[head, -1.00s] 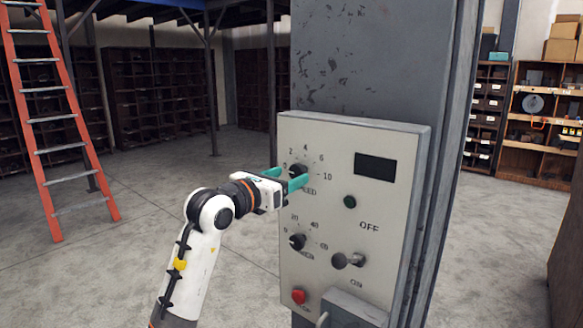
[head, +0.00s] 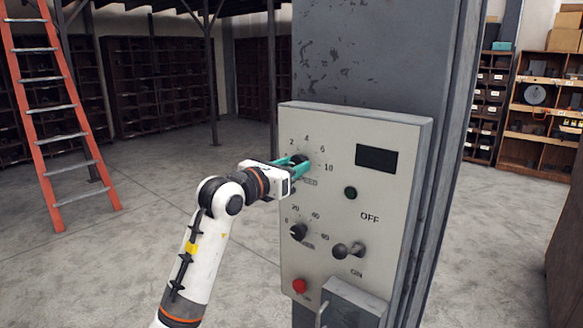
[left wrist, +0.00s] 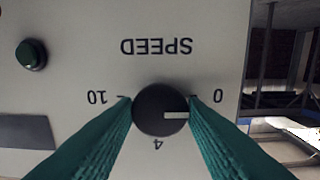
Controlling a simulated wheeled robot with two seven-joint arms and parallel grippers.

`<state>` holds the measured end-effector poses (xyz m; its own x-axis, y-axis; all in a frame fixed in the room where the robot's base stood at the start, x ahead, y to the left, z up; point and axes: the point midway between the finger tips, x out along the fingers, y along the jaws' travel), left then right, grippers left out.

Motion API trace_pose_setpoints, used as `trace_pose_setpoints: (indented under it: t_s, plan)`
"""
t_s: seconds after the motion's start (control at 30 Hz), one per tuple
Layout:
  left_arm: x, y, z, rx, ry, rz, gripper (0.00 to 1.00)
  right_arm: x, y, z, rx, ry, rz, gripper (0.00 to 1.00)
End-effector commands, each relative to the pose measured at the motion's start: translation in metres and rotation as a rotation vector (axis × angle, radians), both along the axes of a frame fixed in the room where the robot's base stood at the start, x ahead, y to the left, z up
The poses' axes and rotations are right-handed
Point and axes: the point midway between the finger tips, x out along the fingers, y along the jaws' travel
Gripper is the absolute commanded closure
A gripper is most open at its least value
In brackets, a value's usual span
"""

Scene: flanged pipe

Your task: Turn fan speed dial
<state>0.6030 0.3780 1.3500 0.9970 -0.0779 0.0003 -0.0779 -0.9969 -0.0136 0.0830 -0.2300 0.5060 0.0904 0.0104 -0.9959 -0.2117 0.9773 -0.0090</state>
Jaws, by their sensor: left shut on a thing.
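The fan speed dial is a round black knob with a white pointer line, at the upper left of the grey panel in the head view (head: 301,159). It shows large in the left wrist view (left wrist: 158,108), upside down above the 4, with SPEED lettering on the far side. Its pointer lies towards the 0 side. My left gripper (head: 299,166) is shut on the dial, with one green finger on each side, as the left wrist view also shows (left wrist: 161,112). My right gripper is not in view.
The control panel (head: 333,210) is fixed to a grey column. Below the dial are a second black knob (head: 299,232), a toggle switch (head: 349,250) and a red button (head: 299,286). A green button (head: 350,193) and dark display (head: 376,159) sit to the right. An orange ladder (head: 55,110) stands far left.

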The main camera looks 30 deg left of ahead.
Motion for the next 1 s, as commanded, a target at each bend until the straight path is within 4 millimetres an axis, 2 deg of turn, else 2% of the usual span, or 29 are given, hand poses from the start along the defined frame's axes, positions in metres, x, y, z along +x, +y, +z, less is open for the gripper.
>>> trace_pose_setpoints:
  t_s: [0.37,0.7,1.0]
  plan:
    - [0.000,0.001,-0.005,0.199,-0.015,0.002,0.85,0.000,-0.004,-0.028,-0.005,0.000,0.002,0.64]
    - [0.000,0.001,-0.005,0.516,-0.039,0.002,0.85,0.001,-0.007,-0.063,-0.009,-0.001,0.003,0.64]
    - [0.000,0.001,-0.003,0.801,-0.061,0.002,0.85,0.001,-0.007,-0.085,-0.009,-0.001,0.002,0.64]
